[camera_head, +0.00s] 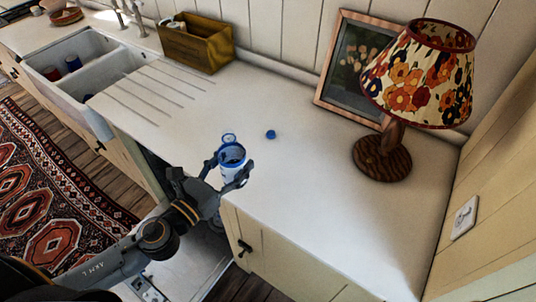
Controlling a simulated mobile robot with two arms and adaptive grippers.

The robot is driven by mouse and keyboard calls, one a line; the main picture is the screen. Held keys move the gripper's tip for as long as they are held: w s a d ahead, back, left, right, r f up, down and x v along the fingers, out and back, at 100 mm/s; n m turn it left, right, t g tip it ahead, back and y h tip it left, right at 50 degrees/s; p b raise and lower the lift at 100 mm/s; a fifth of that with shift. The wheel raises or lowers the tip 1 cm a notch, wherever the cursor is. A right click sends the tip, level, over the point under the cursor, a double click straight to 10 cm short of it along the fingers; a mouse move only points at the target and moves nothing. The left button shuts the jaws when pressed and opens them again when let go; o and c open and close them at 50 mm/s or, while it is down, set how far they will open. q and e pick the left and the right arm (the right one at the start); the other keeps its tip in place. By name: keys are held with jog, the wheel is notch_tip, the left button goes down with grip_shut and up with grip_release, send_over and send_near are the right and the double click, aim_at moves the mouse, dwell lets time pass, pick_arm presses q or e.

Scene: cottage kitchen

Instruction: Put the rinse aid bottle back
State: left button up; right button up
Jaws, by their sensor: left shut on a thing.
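The rinse aid bottle (232,157), white and blue with a blue ring-like part at its top, is at the front edge of the counter in the head view. My left gripper (229,170) is shut on it, one finger on each side. The gripper hides part of the bottle, and I cannot tell whether its base touches anything. A small round blue thing, which looks like a cap (270,134), lies on the counter behind and to the right of the bottle. My right gripper is not in view.
A wooden box (191,50) with things in it stands by the wall. A flowered lamp (420,75) and a picture frame (345,65) stand at the back right. A double sink (60,90) holds cups at left. The counter's right front (330,220) is clear.

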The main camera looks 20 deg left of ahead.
pick_arm(q)
jog(key=w+f+b, duration=0.1)
jog(key=w+f, duration=0.3)
jog(key=w+d+f+b, duration=0.1)
jog(key=w+f, duration=0.2)
jog(key=w, duration=0.1)
jog(key=w+f+b, duration=0.1)
jog(key=w+f, duration=0.3)
jog(key=w, duration=0.1)
jog(key=shift+d+f+b, duration=0.2)
jog(key=shift+f+b, duration=0.1)
jog(key=shift+f, duration=0.45)
jog(key=shift+s, duration=0.1)
jog(key=shift+f, duration=0.15)
jog(key=o, duration=1.3)
